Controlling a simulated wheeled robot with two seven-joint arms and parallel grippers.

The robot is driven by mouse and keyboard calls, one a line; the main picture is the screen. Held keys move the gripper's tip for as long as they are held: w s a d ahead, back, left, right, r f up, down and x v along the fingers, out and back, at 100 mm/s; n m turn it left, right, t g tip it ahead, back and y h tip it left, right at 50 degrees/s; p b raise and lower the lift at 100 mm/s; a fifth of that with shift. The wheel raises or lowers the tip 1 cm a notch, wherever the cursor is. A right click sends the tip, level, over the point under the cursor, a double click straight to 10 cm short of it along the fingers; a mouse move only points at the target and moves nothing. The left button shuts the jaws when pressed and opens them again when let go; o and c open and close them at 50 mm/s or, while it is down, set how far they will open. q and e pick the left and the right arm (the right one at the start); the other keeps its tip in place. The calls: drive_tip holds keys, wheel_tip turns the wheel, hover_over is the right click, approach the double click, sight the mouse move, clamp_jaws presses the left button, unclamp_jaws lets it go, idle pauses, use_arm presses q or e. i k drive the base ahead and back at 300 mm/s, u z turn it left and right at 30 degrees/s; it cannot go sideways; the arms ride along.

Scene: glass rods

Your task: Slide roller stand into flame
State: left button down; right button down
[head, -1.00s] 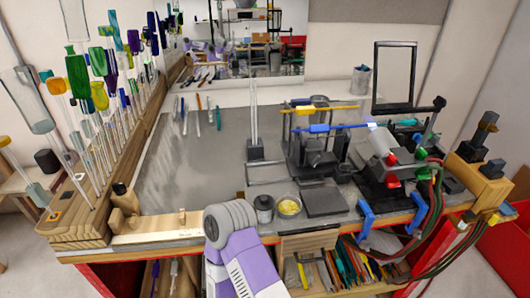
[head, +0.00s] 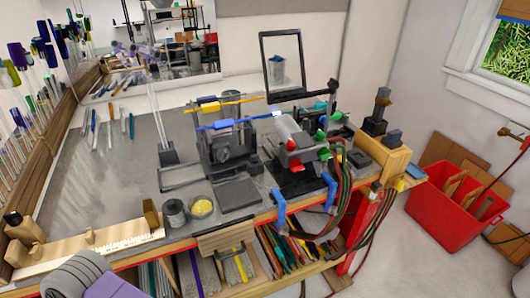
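The roller stand (head: 228,150) appears to be the dark metal frame near the middle of the bench in the head view. A blue rod (head: 228,124) and a yellow rod (head: 222,104) lie across its top. Just right of it is the torch (head: 290,132), with a pale cylindrical head and red and green knobs. Neither gripper is in view; only a grey and purple link of my arm shows at the bottom left.
A tin (head: 174,213), a yellow-filled dish (head: 201,206) and a dark block (head: 238,195) sit before the stand. Hoses (head: 348,188) hang from the torch. A red bin (head: 440,215) stands right of the bench.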

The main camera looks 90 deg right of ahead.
sight(241, 163)
drive_tip(key=k, duration=1)
drive_tip(key=z, duration=0.3)
